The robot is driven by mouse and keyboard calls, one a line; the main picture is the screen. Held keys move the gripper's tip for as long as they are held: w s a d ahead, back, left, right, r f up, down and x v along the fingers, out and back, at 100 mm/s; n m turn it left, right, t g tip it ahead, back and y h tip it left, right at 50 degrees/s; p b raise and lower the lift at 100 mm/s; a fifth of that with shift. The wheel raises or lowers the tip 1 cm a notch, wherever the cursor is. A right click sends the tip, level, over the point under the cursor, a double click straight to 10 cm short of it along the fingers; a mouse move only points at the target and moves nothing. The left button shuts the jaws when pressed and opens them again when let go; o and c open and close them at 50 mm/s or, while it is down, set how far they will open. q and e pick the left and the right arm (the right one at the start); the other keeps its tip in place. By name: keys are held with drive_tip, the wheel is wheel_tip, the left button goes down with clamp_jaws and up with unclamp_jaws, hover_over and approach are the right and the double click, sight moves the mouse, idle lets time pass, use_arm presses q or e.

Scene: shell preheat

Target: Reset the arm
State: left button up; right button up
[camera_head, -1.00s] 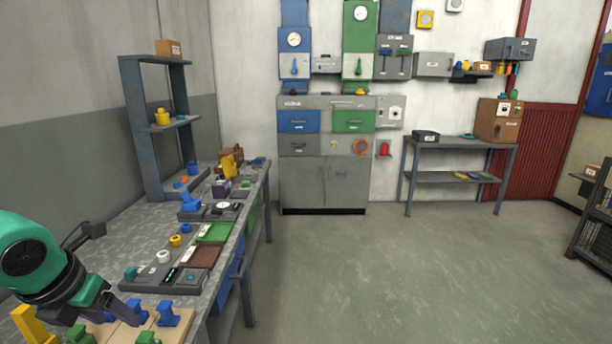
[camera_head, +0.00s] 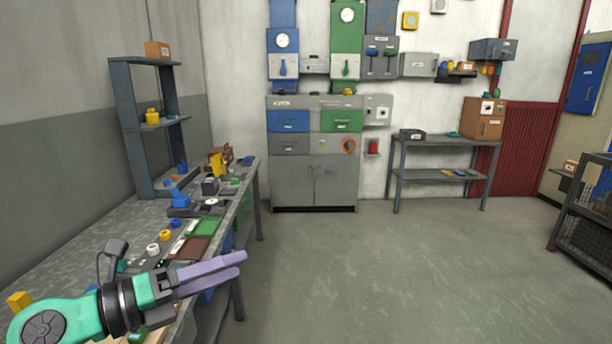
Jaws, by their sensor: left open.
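My left arm, teal with a black wrist, comes in from the lower left. My left gripper (camera_head: 243,264) has two long purple fingers that point right, with a narrow gap between them and nothing held. It is over the front edge of the long grey workbench (camera_head: 92,229), apart from the parts on it. The arm hides much of the near end of the bench. My right gripper is not in view.
The bench holds a green tray (camera_head: 205,228), a brown tray (camera_head: 192,248) and several small coloured parts. A grey cabinet (camera_head: 314,183) stands at the back wall. A side table (camera_head: 440,143) is right of it. The floor (camera_head: 400,270) in the middle is clear.

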use_arm(q)
drive_tip(key=w+a+r+n+t+y, duration=0.35)
drive_tip(key=a+n+t, duration=0.35)
drive_tip(key=n+t, duration=0.45)
drive_tip(key=w+a+f+n+g+y, duration=0.1)
drive_tip(key=a+f+n+y, duration=0.45)
drive_tip(key=n+y, duration=0.45)
drive_tip(key=s+a+f+n+g+y, duration=0.2)
drive_tip(key=a+f+n+g+y, duration=0.3)
drive_tip(key=f+n, duration=0.6)
drive_tip(key=s+d+f+g+h, duration=0.2)
drive_tip(key=s+d+f+g, duration=0.2)
drive_tip(key=s+f+g, duration=0.5)
drive_tip(key=s+d+f+g+h, duration=0.35)
drive_tip(key=s+f, duration=0.45)
drive_tip(key=f, duration=0.4)
wheel_tip(320, 180, down, 27)
drive_tip(key=s+g+b, duration=0.1)
drive_tip(key=s+b, duration=0.2)
drive_tip(key=s+a+f+b, duration=0.1)
drive_tip(key=s+f, duration=0.6)
drive_tip(key=s, duration=0.1)
drive_tip(key=s+a+f+g+b, duration=0.1)
drive_tip(key=s+a+f, duration=0.1)
drive_tip(key=s+f, duration=0.5)
drive_tip(key=shift+s+a+f+y, duration=0.25)
drive_tip(key=shift+s+f+y, duration=0.15)
drive_tip(key=shift+f, duration=0.4)
